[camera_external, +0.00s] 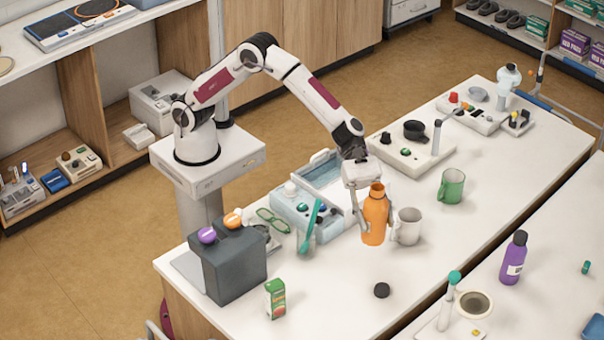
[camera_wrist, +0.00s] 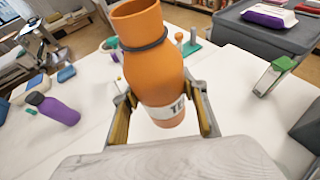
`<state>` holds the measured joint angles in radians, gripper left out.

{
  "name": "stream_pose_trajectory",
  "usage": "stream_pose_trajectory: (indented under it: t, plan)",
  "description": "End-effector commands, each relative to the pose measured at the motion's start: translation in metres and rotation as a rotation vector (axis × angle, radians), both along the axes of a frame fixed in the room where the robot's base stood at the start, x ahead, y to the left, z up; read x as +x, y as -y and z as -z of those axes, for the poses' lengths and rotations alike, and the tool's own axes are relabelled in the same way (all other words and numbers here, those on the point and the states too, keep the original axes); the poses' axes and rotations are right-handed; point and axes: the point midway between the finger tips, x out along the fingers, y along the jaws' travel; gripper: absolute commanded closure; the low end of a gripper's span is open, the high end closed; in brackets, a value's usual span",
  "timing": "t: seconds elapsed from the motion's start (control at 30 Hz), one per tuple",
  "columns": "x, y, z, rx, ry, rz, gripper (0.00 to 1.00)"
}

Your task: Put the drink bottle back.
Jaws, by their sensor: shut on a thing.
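The orange drink bottle (camera_external: 375,217) is upright with its mouth open and no cap on it. My gripper (camera_external: 366,222) is shut on it, one finger on each side. In the wrist view the bottle (camera_wrist: 148,60) fills the middle between my gripper's fingers (camera_wrist: 163,112), with a white label low on its body. I cannot tell whether its base touches the table. A black round cap (camera_external: 382,290) lies on the table in front of it. A purple bottle (camera_external: 513,258) with a dark cap stands on the other table at the right.
A grey-white mug (camera_external: 407,226) stands close right of the bottle, with a green mug (camera_external: 451,186) beyond. A dark box (camera_external: 228,265) and small green carton (camera_external: 275,298) stand at front left.

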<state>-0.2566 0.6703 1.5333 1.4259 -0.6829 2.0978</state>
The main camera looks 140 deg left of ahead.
Motion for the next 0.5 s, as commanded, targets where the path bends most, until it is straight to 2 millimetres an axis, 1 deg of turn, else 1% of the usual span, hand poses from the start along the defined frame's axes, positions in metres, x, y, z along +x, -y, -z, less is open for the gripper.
stream_pose_trajectory:
  t: [0.23, 0.33, 0.5]
  plan:
    - [0.003, 0.034, -0.008, 0.001, 0.002, 0.175, 0.87]
    - [0.000, 0.049, -0.008, 0.001, 0.000, 0.263, 0.87]
    - [-0.010, 0.070, -0.002, 0.000, -0.002, 0.405, 0.87]
